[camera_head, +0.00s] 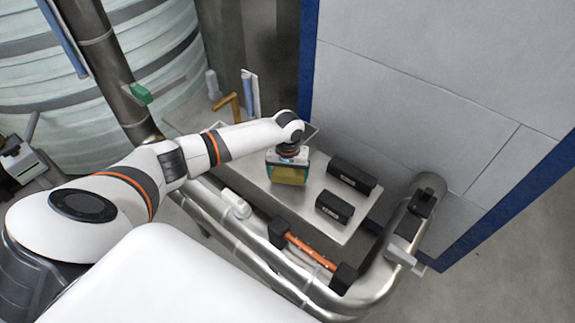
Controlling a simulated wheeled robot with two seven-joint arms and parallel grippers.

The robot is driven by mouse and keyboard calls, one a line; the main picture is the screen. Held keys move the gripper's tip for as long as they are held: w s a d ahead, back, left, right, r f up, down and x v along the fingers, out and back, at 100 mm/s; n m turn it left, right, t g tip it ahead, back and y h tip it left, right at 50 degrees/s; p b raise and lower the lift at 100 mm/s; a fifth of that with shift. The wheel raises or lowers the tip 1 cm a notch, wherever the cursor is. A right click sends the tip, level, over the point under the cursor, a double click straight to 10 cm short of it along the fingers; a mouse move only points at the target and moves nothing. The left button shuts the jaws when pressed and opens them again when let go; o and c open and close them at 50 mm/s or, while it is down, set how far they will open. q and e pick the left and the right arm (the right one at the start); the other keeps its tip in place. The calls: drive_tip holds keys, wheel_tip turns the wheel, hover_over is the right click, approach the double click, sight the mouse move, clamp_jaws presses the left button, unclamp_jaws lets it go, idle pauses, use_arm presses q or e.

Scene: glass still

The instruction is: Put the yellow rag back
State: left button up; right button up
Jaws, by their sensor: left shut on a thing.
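My left arm reaches in from the left, and my left gripper (289,163) points down over a grey metal shelf (318,202). It is shut on the yellow rag (288,175), which shows as a yellow block-like patch below the gripper. The fingers are mostly hidden by the wrist above them. I cannot tell whether the rag touches the shelf. My right gripper is not in view.
Two black boxes (352,174) (335,207) lie on the shelf right of the gripper. Thick steel pipes (264,256) run along its front. A grey wall panel (420,104) with blue edging stands behind. A ribbed tank (158,62) is at upper left.

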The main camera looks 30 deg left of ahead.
sight(288, 173)
use_arm(q)
drive_tip(key=shift+f, duration=0.75)
idle(0.5)
drive_tip(key=o, duration=1.3)
wheel_tip(288, 173, up, 12)
